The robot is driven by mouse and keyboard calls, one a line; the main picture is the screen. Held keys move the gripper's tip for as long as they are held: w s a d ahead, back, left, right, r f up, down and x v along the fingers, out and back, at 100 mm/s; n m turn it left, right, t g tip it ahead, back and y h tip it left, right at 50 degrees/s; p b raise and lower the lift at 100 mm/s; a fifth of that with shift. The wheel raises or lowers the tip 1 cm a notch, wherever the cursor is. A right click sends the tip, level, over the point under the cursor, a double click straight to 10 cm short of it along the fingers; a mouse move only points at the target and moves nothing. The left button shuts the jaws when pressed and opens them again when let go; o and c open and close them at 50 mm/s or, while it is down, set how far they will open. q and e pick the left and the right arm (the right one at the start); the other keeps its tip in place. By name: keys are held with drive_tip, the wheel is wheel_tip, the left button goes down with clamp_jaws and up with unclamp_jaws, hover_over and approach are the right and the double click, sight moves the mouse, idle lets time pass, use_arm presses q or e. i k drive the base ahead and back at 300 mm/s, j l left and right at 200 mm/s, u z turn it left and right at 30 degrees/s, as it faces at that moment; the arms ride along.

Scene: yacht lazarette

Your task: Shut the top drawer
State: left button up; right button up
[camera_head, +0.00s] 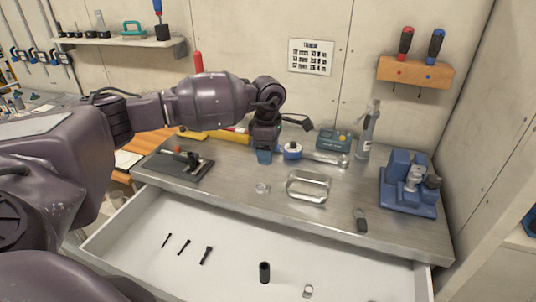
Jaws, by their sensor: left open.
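The top drawer (140,224) is pulled open below the grey worktop. Its pale inside and side walls show, but its front panel is cut off by the lower frame edge and partly hidden by my arm. Inside lie several black bolts (184,247), a black cylinder (264,272) and a small metal ring (308,291). My left gripper (284,136) is over the back of the worktop, well away from the drawer front. It is open, with nothing seen between its fingers. My right gripper is out of view.
Screwdrivers hang in a wooden rack (414,72).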

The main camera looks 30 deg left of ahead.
sight(128, 243)
drive_tip(key=k, duration=1)
